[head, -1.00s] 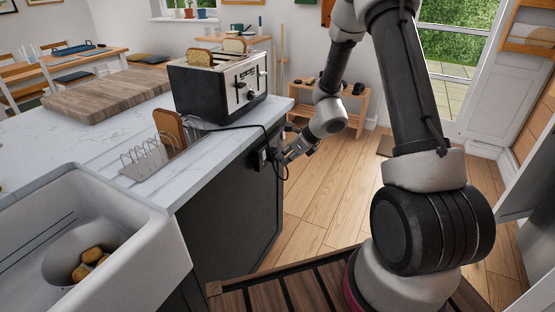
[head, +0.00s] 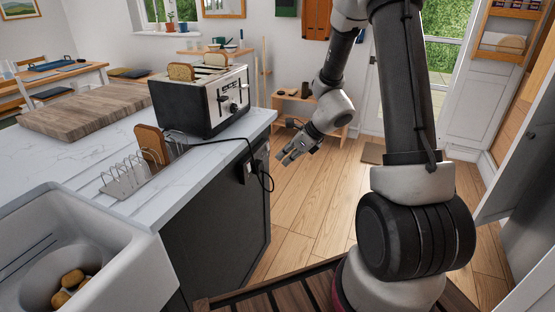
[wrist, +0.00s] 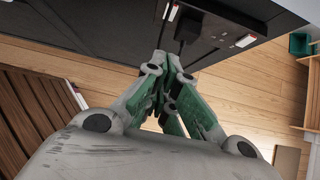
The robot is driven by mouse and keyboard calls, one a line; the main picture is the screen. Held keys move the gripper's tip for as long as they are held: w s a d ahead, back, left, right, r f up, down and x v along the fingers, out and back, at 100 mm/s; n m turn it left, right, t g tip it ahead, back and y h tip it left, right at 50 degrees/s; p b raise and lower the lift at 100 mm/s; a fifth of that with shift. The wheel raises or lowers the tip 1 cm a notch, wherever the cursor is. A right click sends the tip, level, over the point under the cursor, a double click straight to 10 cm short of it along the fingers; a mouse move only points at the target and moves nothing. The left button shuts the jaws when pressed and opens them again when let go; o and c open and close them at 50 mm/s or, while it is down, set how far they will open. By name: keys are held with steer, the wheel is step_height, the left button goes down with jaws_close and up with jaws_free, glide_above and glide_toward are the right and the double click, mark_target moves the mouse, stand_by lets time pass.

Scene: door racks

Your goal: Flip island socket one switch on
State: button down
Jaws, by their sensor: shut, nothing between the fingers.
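The island socket (head: 247,171) is on the dark side panel of the island, below the white worktop. A black plug and cable are at it; the cable runs up to the toaster (head: 212,97). My gripper (head: 291,157) is to the right of the socket, apart from the panel. In the wrist view my gripper (wrist: 168,58) has its fingertips together with nothing held. I cannot tell the switch positions.
The black cable (head: 266,165) hangs in a loop off the island's edge beside the socket. A toast rack (head: 135,178) and a sink (head: 130,255) are at the near left. Wooden floor (head: 305,205) lies clear right of the island. A low wooden bench (head: 325,118) stands behind.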

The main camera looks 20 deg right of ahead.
mark_target(258, 171)
steer(key=shift+f, duration=0.15)
steer(key=shift+w+a+r+x, duration=0.25)
steer(key=shift+r+x, duration=0.05)
steer(key=shift+x, duration=1.8)
steer(key=shift+w+a+r+x, duration=0.3)
steer(key=shift+x, duration=1.85)
steer(key=shift+w+a+r+x, duration=0.25)
steer(key=shift+r+x, duration=0.05)
steer(key=shift+x, duration=1.8)
steer(key=shift+w+a+f, duration=0.2)
steer(key=shift+r, duration=0.15)
